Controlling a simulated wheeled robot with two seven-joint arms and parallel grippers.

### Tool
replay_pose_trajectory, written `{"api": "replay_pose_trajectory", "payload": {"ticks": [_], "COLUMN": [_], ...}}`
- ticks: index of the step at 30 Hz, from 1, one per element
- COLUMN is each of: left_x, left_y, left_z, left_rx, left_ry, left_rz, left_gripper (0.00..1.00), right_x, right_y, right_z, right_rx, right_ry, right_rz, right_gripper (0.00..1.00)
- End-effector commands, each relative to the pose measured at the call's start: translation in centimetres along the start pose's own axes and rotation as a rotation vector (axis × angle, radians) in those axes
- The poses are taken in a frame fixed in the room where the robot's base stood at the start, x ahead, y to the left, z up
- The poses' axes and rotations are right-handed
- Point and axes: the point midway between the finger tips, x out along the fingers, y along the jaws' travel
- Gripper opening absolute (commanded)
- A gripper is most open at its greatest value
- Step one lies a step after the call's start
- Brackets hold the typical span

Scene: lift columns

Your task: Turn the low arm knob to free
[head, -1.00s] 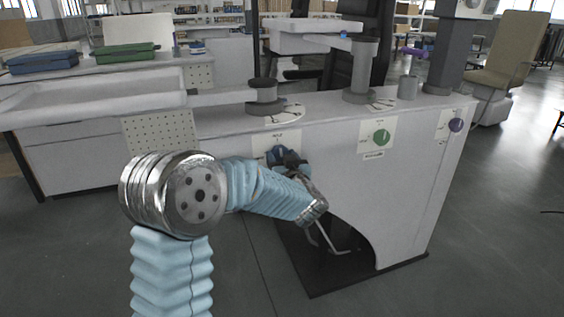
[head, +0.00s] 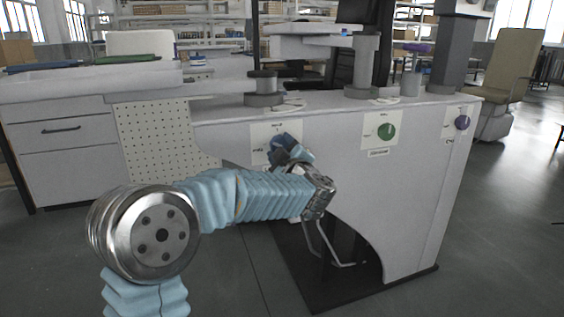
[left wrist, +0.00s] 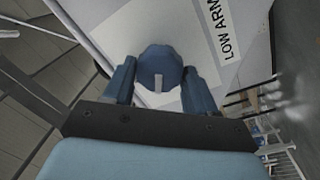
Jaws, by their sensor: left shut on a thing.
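The low arm knob (left wrist: 160,68) is a dark blue round knob with a pale pointer mark, on a white plate (left wrist: 130,35) labelled "LOW ARM" in the left wrist view. My left gripper (left wrist: 161,78) is shut on the knob, one blue finger on each side of it. In the head view my left gripper (head: 290,148) is at the leftmost plate on the cabinet front, and it mostly hides the knob there. The plate's lettering is mostly covered or too small to read in the head view. My right gripper is not in view.
A green knob (head: 385,131) and a purple knob (head: 462,122) sit on plates further right on the white cabinet (head: 340,190). Short grey columns (head: 263,88) stand on its top. A dark opening lies below my forearm.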

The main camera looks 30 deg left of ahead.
Motion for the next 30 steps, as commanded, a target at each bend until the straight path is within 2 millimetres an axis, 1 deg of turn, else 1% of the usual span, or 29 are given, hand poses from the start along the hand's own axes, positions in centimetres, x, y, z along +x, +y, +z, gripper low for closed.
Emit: {"api": "replay_pose_trajectory", "payload": {"ticks": [1,6,12,21,30], "left_x": [-0.1,-0.1,-0.1,0.0,0.0], "left_y": [-0.5,-0.5,-0.4,-0.3,-0.1], "left_z": [0.5,0.5,0.5,0.4,0.3], "left_rx": [-0.045,-0.200,-0.357,-0.511,-0.566], "left_ry": [0.003,0.016,0.030,0.042,0.047], "left_rz": [0.000,-0.003,-0.006,-0.009,-0.010], "left_gripper": [0.26,0.26,0.26,0.26,0.26], "right_x": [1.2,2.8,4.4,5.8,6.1], "right_y": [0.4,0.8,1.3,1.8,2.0], "right_z": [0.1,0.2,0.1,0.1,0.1], "right_rx": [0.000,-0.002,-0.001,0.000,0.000], "right_ry": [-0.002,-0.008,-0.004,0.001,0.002], "right_rz": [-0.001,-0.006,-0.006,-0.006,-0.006], "right_gripper": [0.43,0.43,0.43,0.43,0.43]}}
